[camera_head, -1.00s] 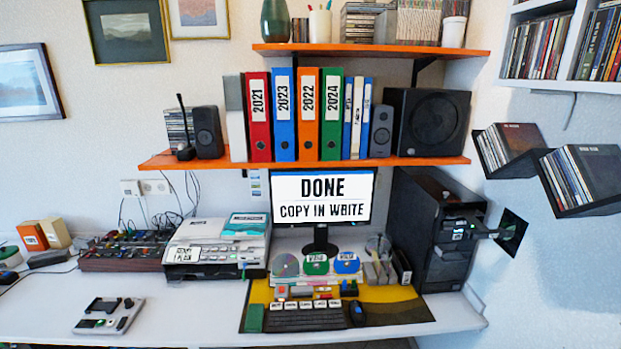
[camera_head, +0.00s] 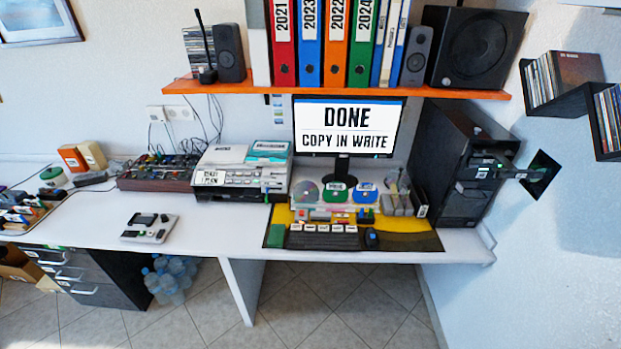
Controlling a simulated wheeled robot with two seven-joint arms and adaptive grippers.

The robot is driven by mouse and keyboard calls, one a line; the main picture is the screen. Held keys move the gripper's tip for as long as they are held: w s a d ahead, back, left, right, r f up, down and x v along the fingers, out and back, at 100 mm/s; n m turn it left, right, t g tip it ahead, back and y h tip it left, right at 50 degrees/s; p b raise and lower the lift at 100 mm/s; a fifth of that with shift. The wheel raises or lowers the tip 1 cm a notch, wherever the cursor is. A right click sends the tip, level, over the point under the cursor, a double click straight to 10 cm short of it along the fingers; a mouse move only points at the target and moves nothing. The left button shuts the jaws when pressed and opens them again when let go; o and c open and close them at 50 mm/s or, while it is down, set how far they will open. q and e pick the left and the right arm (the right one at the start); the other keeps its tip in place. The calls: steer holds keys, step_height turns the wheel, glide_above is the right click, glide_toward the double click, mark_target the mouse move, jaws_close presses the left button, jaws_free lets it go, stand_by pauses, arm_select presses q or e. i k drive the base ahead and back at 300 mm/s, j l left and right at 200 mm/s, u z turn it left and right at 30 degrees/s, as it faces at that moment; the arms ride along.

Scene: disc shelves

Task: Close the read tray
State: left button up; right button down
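The black computer tower (camera_head: 452,150) stands at the right end of the desk, with its drive bays facing right. A narrow grey piece that looks like an extended disc tray (camera_head: 513,173) sticks out from the bays to the right. Whether it is the read tray, and whether a disc lies on it, is too small to tell. The monitor (camera_head: 348,127) reads "DONE" and "COPY IN WRITE". Neither of my grippers shows in this view.
A black square panel (camera_head: 541,175) is on the right wall beyond the tray. Discs and coloured cases (camera_head: 336,192) stand behind the keyboard (camera_head: 322,241). A printer (camera_head: 242,170) and a grey device (camera_head: 149,228) are further left.

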mark_target(499, 153)
steer(key=z, duration=1.25)
steer(key=i+j, duration=0.15)
